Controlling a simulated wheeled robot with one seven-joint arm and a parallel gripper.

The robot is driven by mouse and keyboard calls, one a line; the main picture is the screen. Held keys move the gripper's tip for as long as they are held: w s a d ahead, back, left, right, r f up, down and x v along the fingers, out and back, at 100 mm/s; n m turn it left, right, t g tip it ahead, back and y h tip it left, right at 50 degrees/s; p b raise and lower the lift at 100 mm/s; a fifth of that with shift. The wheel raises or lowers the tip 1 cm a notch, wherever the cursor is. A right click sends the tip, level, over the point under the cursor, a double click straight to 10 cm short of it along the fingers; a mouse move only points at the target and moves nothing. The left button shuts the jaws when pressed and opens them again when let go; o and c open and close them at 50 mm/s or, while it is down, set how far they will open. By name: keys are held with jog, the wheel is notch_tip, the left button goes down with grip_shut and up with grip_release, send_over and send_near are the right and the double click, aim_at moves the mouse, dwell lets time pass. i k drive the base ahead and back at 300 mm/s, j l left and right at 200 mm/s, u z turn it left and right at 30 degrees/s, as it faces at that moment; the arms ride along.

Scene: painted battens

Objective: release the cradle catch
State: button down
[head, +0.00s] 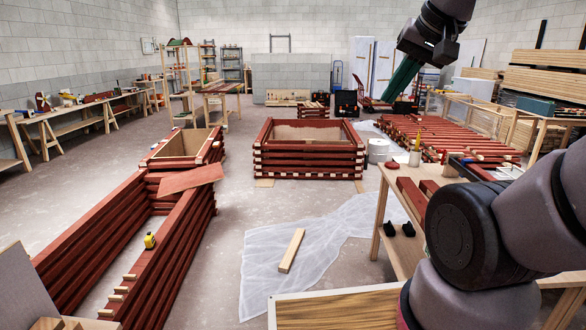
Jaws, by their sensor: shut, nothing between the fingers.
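My gripper (426,45) is at the upper right, at the end of my raised arm, high above the floor. It is shut and empty; its fingertips are hard to make out against the background. I cannot make out a cradle catch, nor say for sure which thing is the cradle.
A stacked red batten frame (308,160) stands mid-floor, with longer red stacks (165,255) at the left. Red battens (445,135) lie in rows at the right. A wooden bench (388,190) stands near my arm. A pale board (291,250) lies on plastic sheeting (330,235).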

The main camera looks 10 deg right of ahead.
aim_at(443, 157)
jog(key=i+j, duration=0.1)
jog(key=i, duration=0.55)
jog(key=i+j, duration=0.1)
jog(key=i, duration=0.5)
jog(key=i+j, duration=0.15)
jog(key=i, duration=0.5)
jog(key=i+z, duration=0.45)
jog(key=i, duration=0.35)
jog(key=z, duration=1.65)
